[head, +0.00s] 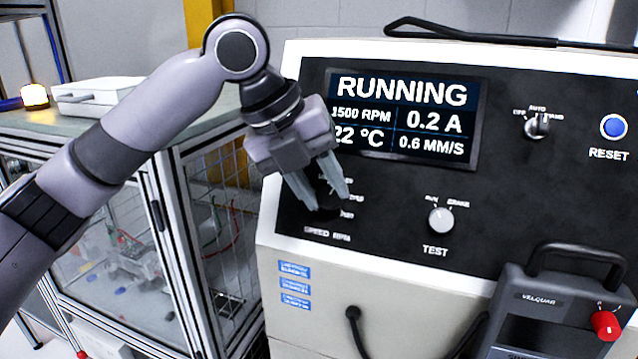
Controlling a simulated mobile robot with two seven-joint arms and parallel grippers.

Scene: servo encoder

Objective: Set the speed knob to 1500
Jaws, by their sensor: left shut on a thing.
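The speed knob (328,199) is a dark knob at the lower left of the black control panel (390,265), above the label SPEED RPM. My left gripper (328,197) is shut on it, with one finger on each side. The fingers hide most of the knob and parts of its scale, so I cannot read its pointer. The display (402,118) above reads RUNNING, 1500 RPM, 0.2 A, 22 °C and 0.6 MM/S. My right gripper is not in view.
A white TEST knob (440,220) sits right of the speed knob. An OFF/AUTO/HAND selector (537,125) and a blue RESET button (613,127) are at the upper right. A grey handled case (545,300) with a red knob (605,322) stands at the lower right.

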